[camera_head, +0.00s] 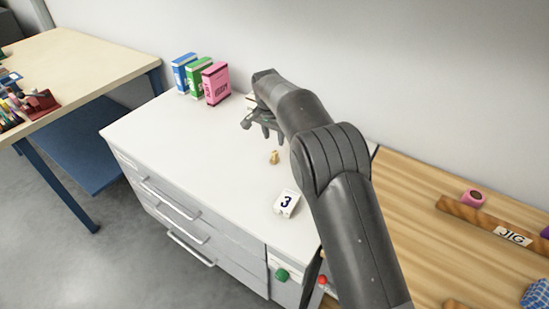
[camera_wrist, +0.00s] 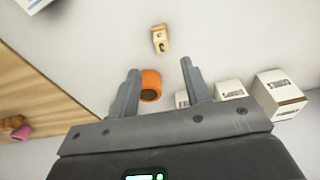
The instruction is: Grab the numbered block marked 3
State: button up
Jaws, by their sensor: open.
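The white block marked 3 (camera_head: 286,203) sits on the white cabinet top (camera_head: 160,130), near its front right part, with a dark blue 3 on its upper face. In the wrist view a white piece with blue marking (camera_wrist: 33,4) is cut off at the top left corner; it may be this block. My gripper (camera_head: 264,133) is above the back part of the cabinet top, behind and apart from the block. In the wrist view my gripper (camera_wrist: 160,67) is open, with nothing held between its fingers.
A small wooden piece (camera_head: 274,157) stands between gripper and block. An orange cylinder (camera_wrist: 150,80) lies beyond the fingers, with white boxes (camera_wrist: 278,94) at right. Blue, green and pink boxes (camera_head: 216,83) stand at the back left. A wooden bench (camera_head: 420,200) adjoins at right.

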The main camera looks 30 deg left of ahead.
aim_at(274, 152)
jog(key=f, duration=0.5)
jog(key=w+f, duration=0.1)
jog(key=f, duration=0.2)
jog(key=shift+a+f, duration=0.15)
jog(key=shift+f, duration=0.2)
grip_shut()
